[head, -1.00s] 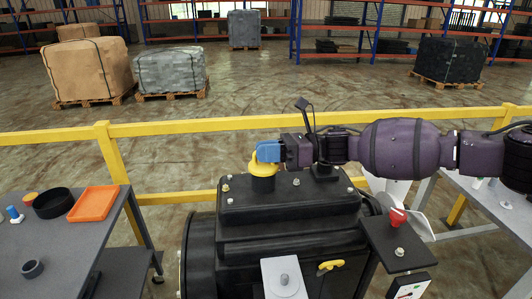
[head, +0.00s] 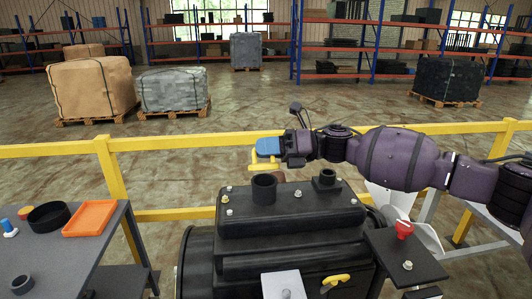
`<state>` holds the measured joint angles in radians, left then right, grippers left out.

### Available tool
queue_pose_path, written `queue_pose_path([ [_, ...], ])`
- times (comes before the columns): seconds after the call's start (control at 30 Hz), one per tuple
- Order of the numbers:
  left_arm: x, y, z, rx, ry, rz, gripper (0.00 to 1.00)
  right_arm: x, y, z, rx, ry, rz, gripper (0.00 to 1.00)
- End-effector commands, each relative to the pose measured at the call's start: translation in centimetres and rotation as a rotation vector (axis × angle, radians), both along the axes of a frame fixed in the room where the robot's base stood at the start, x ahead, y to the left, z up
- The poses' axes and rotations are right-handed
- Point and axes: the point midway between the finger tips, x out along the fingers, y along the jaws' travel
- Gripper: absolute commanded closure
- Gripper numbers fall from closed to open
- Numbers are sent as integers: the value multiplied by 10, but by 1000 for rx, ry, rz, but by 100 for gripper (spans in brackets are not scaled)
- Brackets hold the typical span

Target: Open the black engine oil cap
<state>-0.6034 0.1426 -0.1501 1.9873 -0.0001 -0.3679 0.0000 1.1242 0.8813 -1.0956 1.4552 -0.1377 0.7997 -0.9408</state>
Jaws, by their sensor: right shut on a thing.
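The black engine (head: 290,222) stands in the middle front of the head view. A short black filler neck (head: 263,192) rises from its top left, with its upper end uncovered. My right gripper (head: 267,148), with blue fingers, comes in from the right and is shut on a yellow oil cap (head: 263,168). The cap is lifted just above the neck and apart from it. The fingers partly hide the cap. My left gripper is not in view.
A grey table (head: 60,262) at the left holds an orange tray (head: 90,218), a black round dish (head: 48,216) and a dark ring (head: 22,284). A yellow rail (head: 190,143) runs behind the engine. A red knob (head: 403,229) stands at the right.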

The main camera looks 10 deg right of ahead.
Motion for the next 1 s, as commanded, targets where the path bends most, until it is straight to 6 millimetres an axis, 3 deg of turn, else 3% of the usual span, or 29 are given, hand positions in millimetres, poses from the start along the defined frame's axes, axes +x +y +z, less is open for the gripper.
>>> queue_pose_path([
  [0.3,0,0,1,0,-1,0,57,6,1,0,-1,114,4,100],
  [0.8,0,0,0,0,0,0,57,7,1,1,-2,129,4,100],
  [0.83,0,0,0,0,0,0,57,7,1,1,-2,129,4,80],
  [0.93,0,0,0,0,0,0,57,7,1,2,-1,127,4,65],
  [1.0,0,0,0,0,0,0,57,8,1,2,-1,126,2,63],
])
